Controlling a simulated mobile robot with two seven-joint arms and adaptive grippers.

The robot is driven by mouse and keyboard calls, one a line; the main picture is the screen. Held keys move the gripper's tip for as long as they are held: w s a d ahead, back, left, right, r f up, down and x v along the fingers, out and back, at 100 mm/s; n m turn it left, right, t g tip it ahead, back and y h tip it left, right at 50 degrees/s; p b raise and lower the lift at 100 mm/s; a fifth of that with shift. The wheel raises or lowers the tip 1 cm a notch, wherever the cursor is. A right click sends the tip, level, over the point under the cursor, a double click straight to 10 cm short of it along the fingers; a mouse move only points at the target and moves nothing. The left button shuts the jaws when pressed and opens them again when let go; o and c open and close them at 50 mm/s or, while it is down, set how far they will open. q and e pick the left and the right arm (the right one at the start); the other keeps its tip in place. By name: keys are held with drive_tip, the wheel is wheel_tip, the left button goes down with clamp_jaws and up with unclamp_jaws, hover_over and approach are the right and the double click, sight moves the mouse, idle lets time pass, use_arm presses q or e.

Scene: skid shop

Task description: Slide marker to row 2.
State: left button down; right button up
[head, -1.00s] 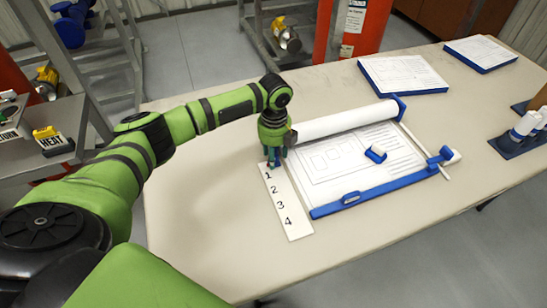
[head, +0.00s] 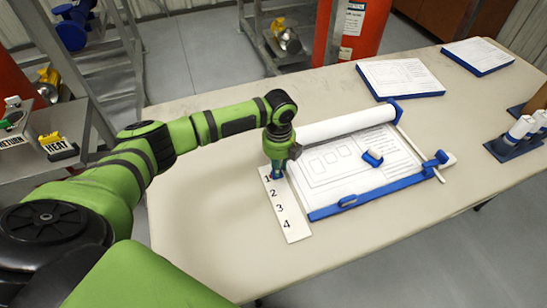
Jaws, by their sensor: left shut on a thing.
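A white number strip (head: 287,215) printed 1 to 4 lies on the table along the left side of the drawing board. My left gripper (head: 277,174) points down at the strip's far end, beside the number 1, which it partly covers. It is shut on the marker, which is mostly hidden by the fingers; only small dark blue and reddish bits show there. Rows 2, 3 and 4 are uncovered. My right gripper is not in view.
The drawing board (head: 350,170) has a paper roll (head: 345,123) at its far edge, a blue bar (head: 370,194) in front and a small blue block (head: 372,158) on its sheet. Blue-edged pads (head: 400,76) lie behind. The table left of the strip is clear.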

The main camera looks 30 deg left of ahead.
use_arm(q)
drive_tip(key=shift+s+d+f+p, duration=0.15)
drive_tip(key=shift+s+p, duration=0.2)
drive_tip(key=shift+s, duration=0.35)
drive_tip(key=shift+f, duration=0.1)
drive_tip(key=shift+s+d+p, duration=0.65)
drive_tip(key=shift+s+p, duration=0.05)
drive_tip(key=shift+p, duration=0.25)
drive_tip(key=shift+s+d+p, duration=0.6)
drive_tip(key=shift+d+p, duration=0.15)
drive_tip(key=c, duration=1)
unclamp_jaws()
drive_tip(key=shift+s, duration=0.1)
